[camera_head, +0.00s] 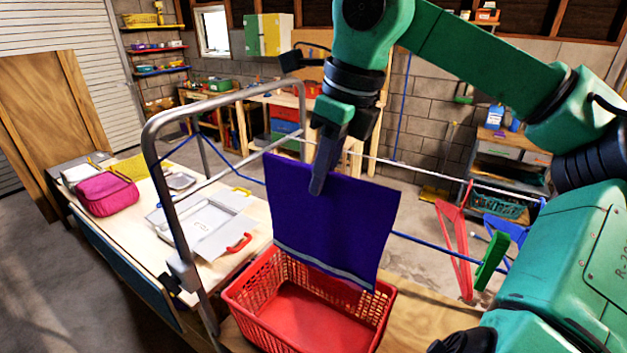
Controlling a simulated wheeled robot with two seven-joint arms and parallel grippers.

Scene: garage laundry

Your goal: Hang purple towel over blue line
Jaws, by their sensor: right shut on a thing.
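The purple towel (350,225) hangs nearly flat, with a pale stripe near its lower edge. My right gripper (318,185) comes down from above and is shut on the towel at its upper part. The blue line (430,243) shows on both sides of the towel, passing behind it below the towel's top edge. The towel covers the stretch between, so I cannot tell whether they touch. No part of the towel shows folded over the line. My left gripper is not in view.
A red basket (280,331) stands below the towel. A metal frame (163,190) rises at the left. A white line (440,176) runs behind the towel. Red (455,245) and blue (500,205) hangers are at the right. A table (150,245) with a pink bag (107,194) is at the left.

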